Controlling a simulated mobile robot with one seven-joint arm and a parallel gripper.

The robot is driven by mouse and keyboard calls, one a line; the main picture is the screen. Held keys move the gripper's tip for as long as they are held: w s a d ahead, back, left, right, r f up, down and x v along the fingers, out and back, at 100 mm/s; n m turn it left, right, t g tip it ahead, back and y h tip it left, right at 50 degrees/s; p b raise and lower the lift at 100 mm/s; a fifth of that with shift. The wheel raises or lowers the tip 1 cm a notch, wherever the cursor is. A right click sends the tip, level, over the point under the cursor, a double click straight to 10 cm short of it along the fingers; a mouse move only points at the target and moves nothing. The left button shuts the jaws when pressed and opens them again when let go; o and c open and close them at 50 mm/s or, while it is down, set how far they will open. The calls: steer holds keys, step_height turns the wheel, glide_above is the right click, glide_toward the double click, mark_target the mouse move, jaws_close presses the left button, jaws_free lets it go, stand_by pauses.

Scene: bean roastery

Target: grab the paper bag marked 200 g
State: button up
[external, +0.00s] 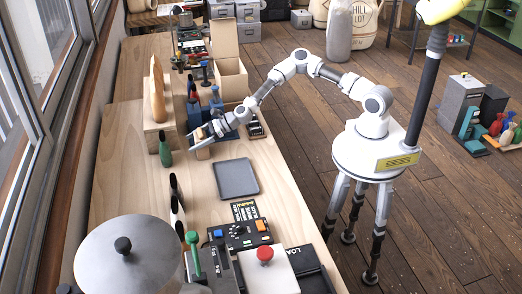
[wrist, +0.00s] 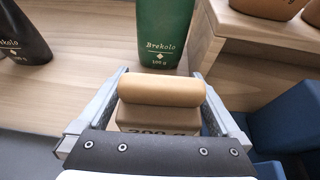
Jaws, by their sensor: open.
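The paper bag (wrist: 160,110) is tan-brown with a rolled top, and the upper part of a "200 g" marking shows on its near face in the wrist view. My gripper (wrist: 160,88) is open, with one finger on each side of the bag. I cannot tell whether either finger touches it. The bag's lower part is hidden behind the gripper body. In the external view my gripper (external: 196,142) is low over the wooden counter, and a small tan part of the bag (external: 203,154) shows by the fingers.
A green bag marked 100 g (wrist: 165,30) stands just beyond the paper bag. A black bag (wrist: 22,35) stands at far left. A wooden stand (wrist: 265,50) and blue bins (wrist: 285,120) are close on the right. A grey tray (external: 236,178) lies nearby on the counter.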

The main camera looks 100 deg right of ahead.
steer(key=c, duration=1.3)
